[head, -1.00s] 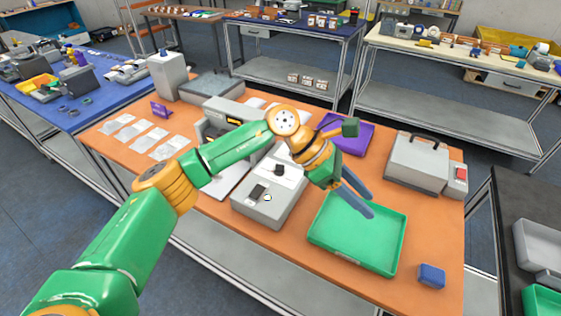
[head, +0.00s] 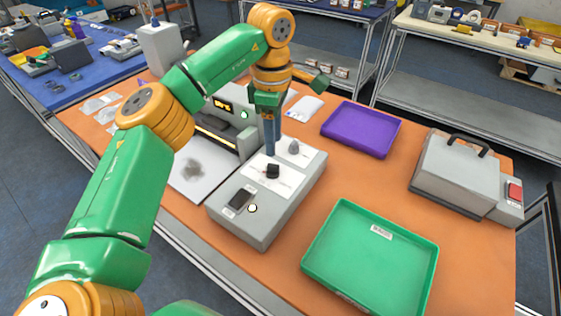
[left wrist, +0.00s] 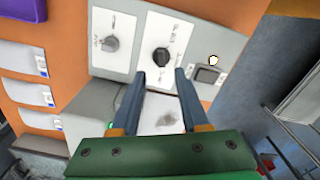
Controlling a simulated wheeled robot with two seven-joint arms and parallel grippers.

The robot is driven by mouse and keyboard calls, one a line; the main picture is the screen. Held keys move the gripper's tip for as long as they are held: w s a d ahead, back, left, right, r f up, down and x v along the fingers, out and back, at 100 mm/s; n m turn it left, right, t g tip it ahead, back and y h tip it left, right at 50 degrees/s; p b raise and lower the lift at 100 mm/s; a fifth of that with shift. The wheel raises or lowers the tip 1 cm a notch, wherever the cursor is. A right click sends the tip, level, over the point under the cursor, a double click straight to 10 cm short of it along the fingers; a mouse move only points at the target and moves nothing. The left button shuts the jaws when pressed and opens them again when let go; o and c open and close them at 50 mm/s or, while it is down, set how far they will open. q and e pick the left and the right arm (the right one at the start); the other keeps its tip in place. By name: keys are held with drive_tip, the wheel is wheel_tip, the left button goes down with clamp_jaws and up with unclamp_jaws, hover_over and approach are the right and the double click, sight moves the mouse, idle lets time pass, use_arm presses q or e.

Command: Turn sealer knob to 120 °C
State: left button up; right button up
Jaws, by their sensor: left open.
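A grey control box (head: 245,230) stands on the orange table and carries a black knob (head: 272,170) and a grey knob (head: 293,147) on white panels. In the left wrist view the black knob (left wrist: 161,56) shows just beyond the fingertips, and the grey knob (left wrist: 110,44) lies to its left. The panel print is too small to read surely. My left gripper (head: 270,151) points down above the box, close to the black knob. Its fingers (left wrist: 160,77) are apart with nothing between them; contact with the knob cannot be told. My right gripper is out of view.
The sealer machine (head: 230,125) with a lit display stands behind the box. A black switch (head: 240,200) sits on the box's front. A green tray (head: 433,262) lies to the right, a purple tray (head: 388,151) behind, and a grey case (head: 455,175) at far right.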

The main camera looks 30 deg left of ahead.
sight(274, 165)
use_arm(q)
wheel_tip(274, 165, down, 7)
drive_tip(key=shift+p, duration=0.7)
drive_tip(key=shift+s, duration=0.2)
clamp_jaws()
